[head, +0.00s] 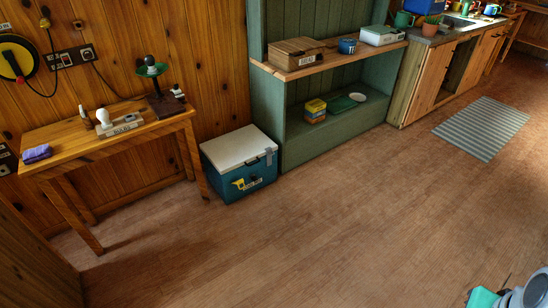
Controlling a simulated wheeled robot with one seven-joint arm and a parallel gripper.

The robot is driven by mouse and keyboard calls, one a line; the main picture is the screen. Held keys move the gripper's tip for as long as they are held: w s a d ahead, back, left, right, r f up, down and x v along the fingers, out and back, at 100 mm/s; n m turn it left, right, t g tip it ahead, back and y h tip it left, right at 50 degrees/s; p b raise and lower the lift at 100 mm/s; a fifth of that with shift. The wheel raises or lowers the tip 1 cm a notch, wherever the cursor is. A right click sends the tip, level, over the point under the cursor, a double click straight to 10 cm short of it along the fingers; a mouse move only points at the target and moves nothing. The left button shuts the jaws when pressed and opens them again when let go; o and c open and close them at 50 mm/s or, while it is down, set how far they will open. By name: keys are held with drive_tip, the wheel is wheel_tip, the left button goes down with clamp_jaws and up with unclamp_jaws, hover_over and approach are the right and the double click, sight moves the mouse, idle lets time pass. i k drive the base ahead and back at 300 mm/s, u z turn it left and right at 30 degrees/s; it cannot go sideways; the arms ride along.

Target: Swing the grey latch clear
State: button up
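A blue-green cooler box (247,183) with a white lid (240,146) stands on the floor between the wooden table and the green shelf unit. Its lid looks shut. A small grey latch (270,157) sits on the cooler's front, near the right end, and reaches up to the lid's edge. It is too small to tell whether it is fastened. A yellow piece and a pale label show lower on the front. Part of my arm, grey and teal, shows in the bottom right corner, far from the cooler. My gripper's fingers are not in view.
The wooden table (77,154) at the left holds a purple cloth (37,153), a lamp (150,68) and small items. The green shelf unit (335,129) stands close on the cooler's right. The floor (300,235) before the cooler is clear. A striped rug (481,128) lies further right.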

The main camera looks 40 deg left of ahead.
sight(269, 150)
drive_tip(key=u, duration=0.4)
drive_tip(key=i, duration=1.55)
drive_tip(key=u, duration=1.2)
drive_tip(key=i, duration=1)
drive_tip(key=u, duration=1.55)
drive_tip(key=i, duration=0.45)
drive_tip(key=u, duration=0.35)
